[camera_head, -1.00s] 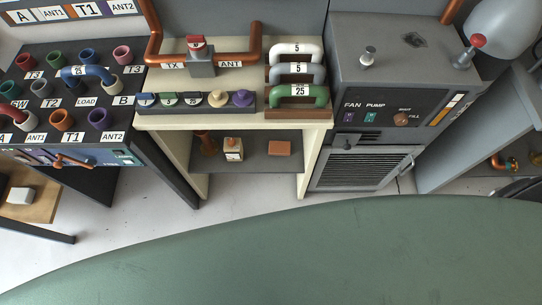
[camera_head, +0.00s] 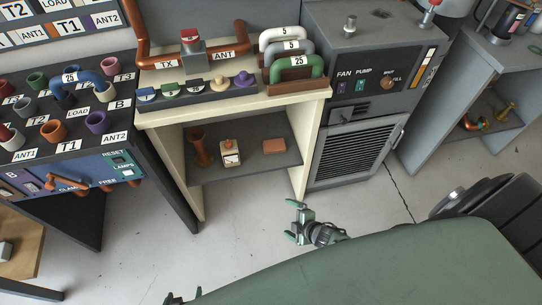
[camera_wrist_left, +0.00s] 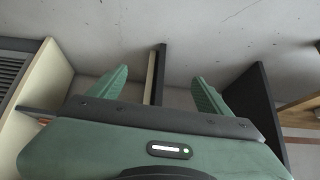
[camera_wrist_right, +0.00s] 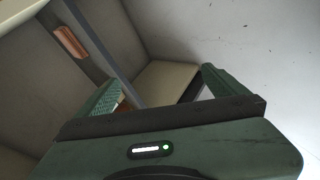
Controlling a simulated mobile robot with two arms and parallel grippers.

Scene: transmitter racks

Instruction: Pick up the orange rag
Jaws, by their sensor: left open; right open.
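A small flat orange-brown folded piece, which looks like the orange rag (camera_head: 274,146), lies on the lower shelf of the cream bench, right of a small cream box. It also shows at the upper left of the right wrist view (camera_wrist_right: 70,42). My right gripper (camera_head: 298,221) is open and empty, in front of the bench and below the shelf in the picture, apart from the rag. My left gripper (camera_head: 183,297) is only partly in view at the bottom edge. Its fingers stand apart and empty in the left wrist view (camera_wrist_left: 160,88).
The shelf (camera_head: 225,172) also holds a copper fitting (camera_head: 200,148) and the cream box with a dial (camera_head: 230,154). The bench's side panels and top (camera_head: 190,109) frame the opening. A grey cabinet (camera_head: 355,150) stands right, a dark rack (camera_head: 150,165) left. The floor in front is clear.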

